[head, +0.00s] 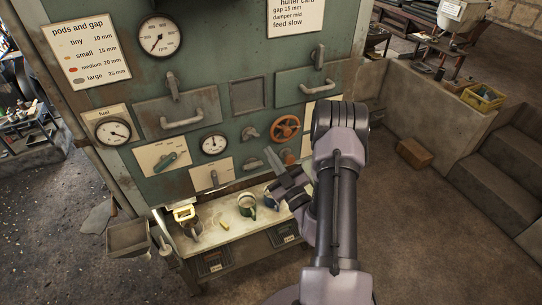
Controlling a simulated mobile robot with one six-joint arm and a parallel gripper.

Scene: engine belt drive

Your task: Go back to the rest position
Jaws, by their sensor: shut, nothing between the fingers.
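My gripper (277,184) is in the middle of the head view, at the end of my raised grey arm. It is shut and holds nothing. It is in front of the lower part of the green machine panel (228,98), above the pale shelf (213,236). I cannot tell whether it touches the panel. My arm hides part of the panel's lower right and the right end of the shelf.
An orange handwheel (286,128) and drawer handles stick out from the panel.

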